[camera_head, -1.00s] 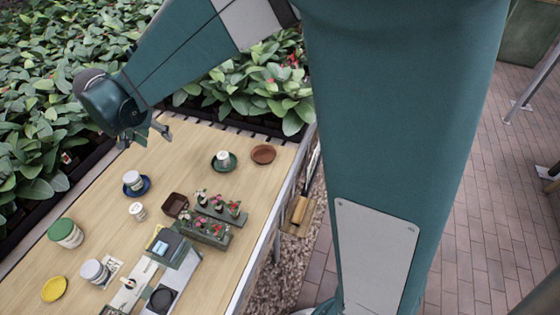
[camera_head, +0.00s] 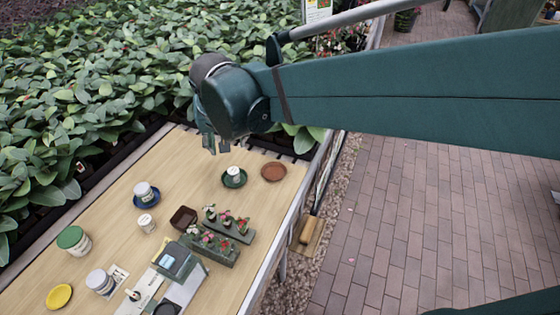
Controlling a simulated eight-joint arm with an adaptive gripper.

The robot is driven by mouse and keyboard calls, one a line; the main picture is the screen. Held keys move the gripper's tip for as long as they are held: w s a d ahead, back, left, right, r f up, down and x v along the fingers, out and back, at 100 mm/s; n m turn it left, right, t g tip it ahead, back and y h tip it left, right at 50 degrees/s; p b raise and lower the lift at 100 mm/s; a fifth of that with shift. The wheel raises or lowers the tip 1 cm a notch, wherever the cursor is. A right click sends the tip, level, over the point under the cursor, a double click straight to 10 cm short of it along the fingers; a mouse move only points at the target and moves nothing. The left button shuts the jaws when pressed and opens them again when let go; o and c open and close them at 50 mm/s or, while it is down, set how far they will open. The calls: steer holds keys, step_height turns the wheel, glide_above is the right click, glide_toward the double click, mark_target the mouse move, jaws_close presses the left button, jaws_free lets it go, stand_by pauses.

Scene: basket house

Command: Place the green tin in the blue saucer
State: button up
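The white tin with a green lid (camera_head: 71,237) stands upright on the table at the left. The blue saucer (camera_head: 135,202) lies farther back, and a white tin with a pale lid (camera_head: 144,189) stands in it. My gripper (camera_head: 217,148) hangs over the far part of the table, fingers down, with a gap between the fingers and nothing visible in it. In the picture it is just above and left of the green saucer, well to the right of the green-lidded tin. The hand's far side is hidden.
A green saucer (camera_head: 241,184) holds a small white tin (camera_head: 234,171). A brown saucer (camera_head: 273,172), brown square pot (camera_head: 184,217), planted trays (camera_head: 232,231), scale (camera_head: 178,262), small tin (camera_head: 147,223), another white tin (camera_head: 100,281) and yellow saucer (camera_head: 59,297) share the table. Its left middle is bare.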

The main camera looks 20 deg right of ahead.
steer(key=s+d+f+n+t, duration=0.1)
steer(key=s+d, duration=0.5)
steer(key=s, duration=0.3)
steer(key=s+d+f+n, duration=0.1)
steer(key=s+d, duration=0.4)
steer(key=s, duration=0.4)
steer(key=shift+s+d+t+y, duration=0.3)
steer(key=shift+d+t+y, duration=0.1)
